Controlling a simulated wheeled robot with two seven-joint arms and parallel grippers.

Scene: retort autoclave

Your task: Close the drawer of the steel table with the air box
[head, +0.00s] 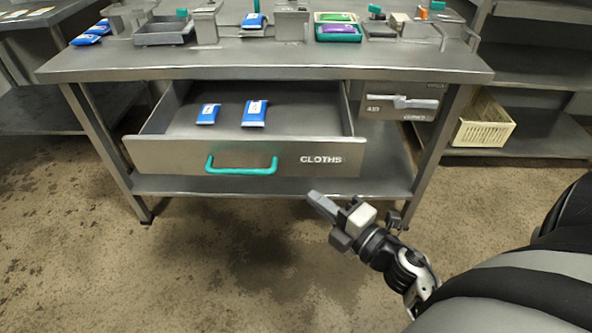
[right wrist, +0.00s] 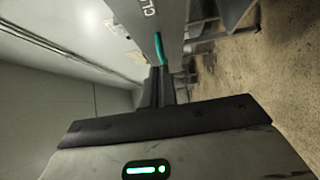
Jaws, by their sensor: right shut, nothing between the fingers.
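The steel table (head: 260,68) stands ahead in the head view. Its drawer (head: 170,154), marked "CLOTHS", is pulled out and has a green handle (head: 241,170). Two blue packets (head: 208,113) (head: 254,113) lie inside it. The drawer front and its green handle (right wrist: 161,50) also show in the right wrist view. My right gripper (head: 318,199) is shut and empty, in front of and below the drawer front in the picture, right of the handle and apart from it. My left gripper is not in view.
A closed unit with a pale handle (head: 402,102) is right of the drawer. Trays, blue packs and metal parts stand on the tabletop, including a green tray (head: 338,32). A cream basket (head: 483,122) sits on the right shelf. The floor before the table is clear.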

